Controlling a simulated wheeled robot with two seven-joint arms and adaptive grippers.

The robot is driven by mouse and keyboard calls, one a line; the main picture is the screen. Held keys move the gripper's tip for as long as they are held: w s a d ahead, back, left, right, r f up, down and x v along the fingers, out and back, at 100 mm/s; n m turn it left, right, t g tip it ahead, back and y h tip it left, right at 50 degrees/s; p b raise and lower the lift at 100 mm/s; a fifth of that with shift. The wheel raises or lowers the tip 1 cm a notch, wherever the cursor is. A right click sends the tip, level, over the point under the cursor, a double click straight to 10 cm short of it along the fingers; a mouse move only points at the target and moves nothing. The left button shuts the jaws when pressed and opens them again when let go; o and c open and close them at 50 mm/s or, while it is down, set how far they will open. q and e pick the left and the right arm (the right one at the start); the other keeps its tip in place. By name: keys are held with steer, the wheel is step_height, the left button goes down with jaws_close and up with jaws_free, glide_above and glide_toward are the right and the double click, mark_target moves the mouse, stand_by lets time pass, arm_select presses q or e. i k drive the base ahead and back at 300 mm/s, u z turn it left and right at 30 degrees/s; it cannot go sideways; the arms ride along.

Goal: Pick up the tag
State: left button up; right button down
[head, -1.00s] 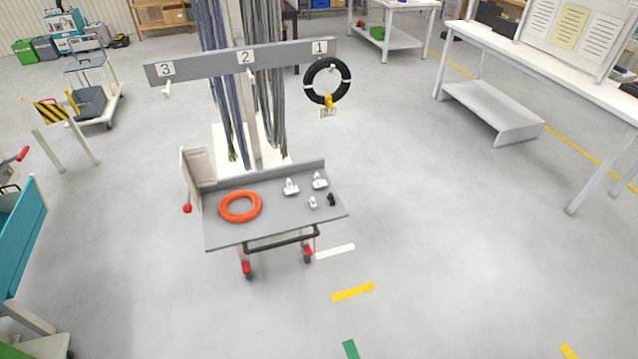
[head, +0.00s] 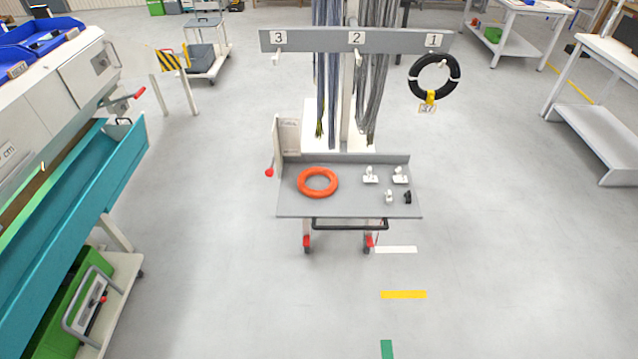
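A small tag (head: 427,109) hangs by a yellow clip (head: 431,97) at the bottom of a black cable reel (head: 455,76). The reel hangs under number 1 at the right end of the grey numbered bar (head: 305,41). The print on the tag is too small to read. Neither of my grippers shows in the head view.
A grey cart (head: 345,205) below the bar carries an orange ring (head: 302,184) and several small white and black fittings. A teal drawer (head: 95,185) juts out from the bench at left. White tables stand at right. The floor in front is clear, with coloured tape strips.

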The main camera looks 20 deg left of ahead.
mark_target(399, 178)
steer(key=z, duration=0.25)
steer(key=k, duration=0.35)
steer(key=u, duration=1.7)
steer(key=i, duration=1.5)
steer(key=z, duration=0.8)
steer(key=i, duration=0.6)
steer(key=z, duration=0.7)
